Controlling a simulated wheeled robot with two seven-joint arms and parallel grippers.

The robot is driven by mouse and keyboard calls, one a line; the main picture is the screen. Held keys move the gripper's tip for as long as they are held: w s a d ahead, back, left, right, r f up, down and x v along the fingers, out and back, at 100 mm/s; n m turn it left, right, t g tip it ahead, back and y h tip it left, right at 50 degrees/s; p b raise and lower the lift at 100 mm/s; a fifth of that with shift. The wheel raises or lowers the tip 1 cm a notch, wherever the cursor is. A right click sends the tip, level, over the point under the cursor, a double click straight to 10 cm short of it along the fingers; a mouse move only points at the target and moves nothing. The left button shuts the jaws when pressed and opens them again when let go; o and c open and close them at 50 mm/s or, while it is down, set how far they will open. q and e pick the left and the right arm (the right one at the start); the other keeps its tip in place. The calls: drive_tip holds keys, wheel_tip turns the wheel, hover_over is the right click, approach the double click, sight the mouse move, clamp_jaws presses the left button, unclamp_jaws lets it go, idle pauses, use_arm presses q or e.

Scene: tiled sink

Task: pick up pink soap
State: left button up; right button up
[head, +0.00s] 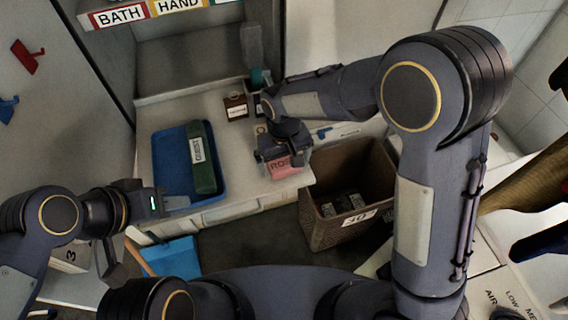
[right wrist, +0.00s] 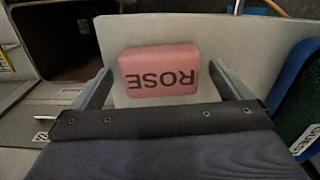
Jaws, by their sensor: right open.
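The pink soap (right wrist: 159,70), a rounded block marked "ROSE", lies on the pale counter. In the head view the soap (head: 281,166) sits near the counter's front edge, partly covered by my right gripper (head: 284,158). In the right wrist view my right gripper (right wrist: 160,85) is open, one finger on each side of the soap, with gaps between fingers and soap. My left gripper (head: 165,203) is low on the left, near the blue tray's front; its finger opening is not clear.
A blue tray (head: 163,172) holding a green "GUEST" block (head: 203,160) is left of the soap. A brown bin (head: 322,232) stands below the counter's right end. A small dark labelled box (head: 236,108) and a teal-topped item (head: 259,77) are behind.

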drive_tip(key=c, duration=1.1)
drive_tip(key=shift+r, duration=0.15)
drive_tip(key=shift+c, duration=0.2)
